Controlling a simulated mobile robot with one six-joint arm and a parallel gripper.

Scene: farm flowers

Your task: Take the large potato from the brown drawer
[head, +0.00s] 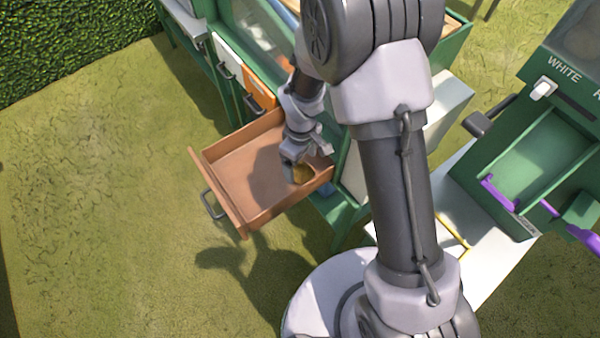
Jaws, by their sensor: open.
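The brown drawer (228,179) is pulled out from the green cabinet, and its dark handle faces left. A yellow-brown potato (303,174) lies inside, towards the drawer's right end. My gripper (300,168) reaches down into the drawer at the potato. It is open, with its fingers close to the potato. My gripper partly covers the potato, so I cannot tell whether the fingers touch it. The rest of the drawer floor that I can see is empty.
An orange drawer (259,87) and a white drawer (228,56) are shut in the cabinet beyond. A green machine (545,150) marked "WHITE" stands at the right, with purple parts. Open grass (90,190) lies left of the drawer.

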